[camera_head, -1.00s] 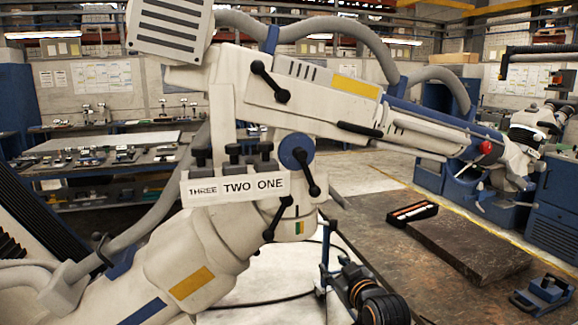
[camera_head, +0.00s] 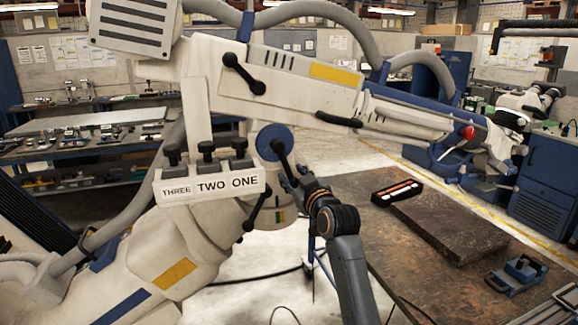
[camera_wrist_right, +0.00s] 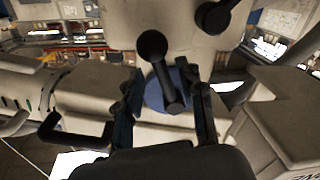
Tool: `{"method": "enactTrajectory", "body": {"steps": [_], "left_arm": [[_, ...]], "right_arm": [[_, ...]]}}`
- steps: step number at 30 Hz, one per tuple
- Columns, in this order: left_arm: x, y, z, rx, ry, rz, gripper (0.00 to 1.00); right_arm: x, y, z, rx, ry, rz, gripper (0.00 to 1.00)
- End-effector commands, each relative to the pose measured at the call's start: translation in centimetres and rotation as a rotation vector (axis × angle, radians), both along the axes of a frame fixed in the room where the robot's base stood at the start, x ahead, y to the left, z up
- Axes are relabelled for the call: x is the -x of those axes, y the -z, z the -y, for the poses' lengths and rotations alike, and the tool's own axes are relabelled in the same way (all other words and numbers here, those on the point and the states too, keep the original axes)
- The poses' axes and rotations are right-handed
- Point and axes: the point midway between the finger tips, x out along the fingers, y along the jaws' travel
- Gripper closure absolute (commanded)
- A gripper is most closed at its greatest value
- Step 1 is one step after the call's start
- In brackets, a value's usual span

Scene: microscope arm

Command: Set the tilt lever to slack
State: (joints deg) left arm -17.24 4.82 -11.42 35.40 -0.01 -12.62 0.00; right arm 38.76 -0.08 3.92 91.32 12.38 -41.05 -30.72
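A black ball-ended lever stands on a blue disc (camera_head: 268,136) on the white microscope arm (camera_head: 300,85); in the head view this lever (camera_head: 282,156) points down and slightly right. Two similar black levers show: an upper one (camera_head: 243,73) on the arm and a lower one (camera_head: 257,206) near the joint. I see no slack marking and cannot tell which is the tilt lever. My right gripper (camera_head: 297,182) is close to the blue-disc lever. In the right wrist view my right gripper (camera_wrist_right: 164,88) is open, with that lever (camera_wrist_right: 162,72) between its fingers. My left gripper is out of view.
A label plate reading THREE, TWO, ONE (camera_head: 210,188) sits below several black knobs, left of the disc.

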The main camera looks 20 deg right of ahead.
Motion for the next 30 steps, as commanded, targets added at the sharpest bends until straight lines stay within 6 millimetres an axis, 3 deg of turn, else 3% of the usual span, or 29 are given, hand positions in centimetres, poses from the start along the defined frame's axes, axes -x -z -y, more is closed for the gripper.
{"method": "enactTrajectory", "body": {"steps": [7,18,20,24,30], "left_arm": [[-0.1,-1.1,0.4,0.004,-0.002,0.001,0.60],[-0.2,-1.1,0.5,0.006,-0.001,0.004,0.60],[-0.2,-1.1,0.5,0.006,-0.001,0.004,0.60],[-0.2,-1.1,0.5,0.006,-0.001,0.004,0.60],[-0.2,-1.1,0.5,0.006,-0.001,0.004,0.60]], "right_arm": [[-2.5,-0.1,-0.3,-0.001,-0.001,0.000,0.62],[-3.0,0.0,-0.3,-0.001,-0.001,0.001,0.62],[-3.0,0.1,-0.3,-0.001,-0.001,0.001,0.70],[-3.0,0.1,-0.3,-0.001,-0.001,0.000,0.98],[-3.0,0.1,-0.3,-0.001,-0.001,0.000,1.00]]}}
